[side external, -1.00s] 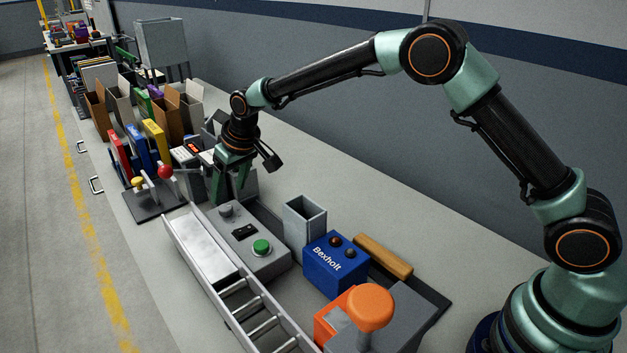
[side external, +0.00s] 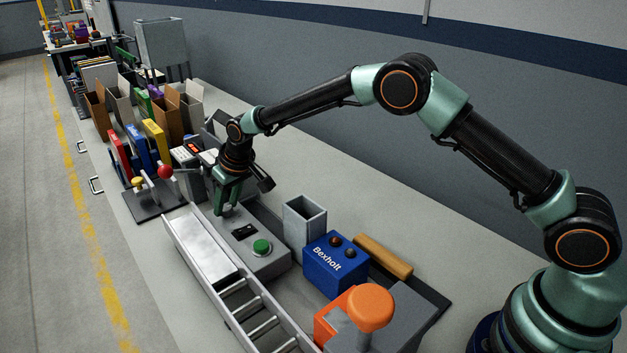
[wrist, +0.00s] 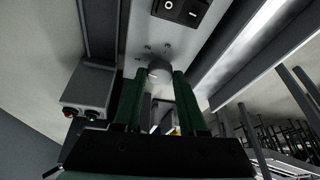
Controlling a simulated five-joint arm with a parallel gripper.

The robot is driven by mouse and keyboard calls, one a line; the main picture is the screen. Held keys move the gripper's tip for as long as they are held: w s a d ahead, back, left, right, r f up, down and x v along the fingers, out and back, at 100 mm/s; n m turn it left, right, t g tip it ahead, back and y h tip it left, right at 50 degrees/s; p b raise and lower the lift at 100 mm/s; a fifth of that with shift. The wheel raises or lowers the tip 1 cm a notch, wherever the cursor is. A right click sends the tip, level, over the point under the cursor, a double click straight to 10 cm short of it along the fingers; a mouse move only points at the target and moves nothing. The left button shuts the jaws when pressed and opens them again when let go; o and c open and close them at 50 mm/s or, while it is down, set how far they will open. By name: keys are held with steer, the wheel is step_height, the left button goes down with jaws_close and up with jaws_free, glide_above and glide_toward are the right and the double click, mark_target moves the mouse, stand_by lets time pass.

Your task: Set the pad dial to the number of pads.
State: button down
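A small grey dial (side external: 227,211) stands at the far end of the top of a grey control box (side external: 270,268). In the wrist view the dial (wrist: 160,72) shows as a round knob between my finger ends, with small marks around it that I cannot read. My gripper (side external: 226,206) points down at the dial, its green fingers partly hiding it. In the wrist view my gripper (wrist: 159,73) is open, with a finger on each side of the dial and narrow gaps showing. I cannot pick out any pads to count.
The box also carries a black rocker switch (side external: 244,232) and a green button (side external: 262,247). A metal chute (side external: 203,247) runs along its left. An open grey bin (side external: 304,219), a blue Bexholt box (side external: 335,266) and an orange knob (side external: 370,307) stand to the right.

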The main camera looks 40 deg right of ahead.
steer(key=shift+a+m, duration=0.15)
steer(key=shift+m, duration=0.55)
steer(key=shift+c, duration=2.3)
jaws_free()
steer(key=v, duration=1.2)
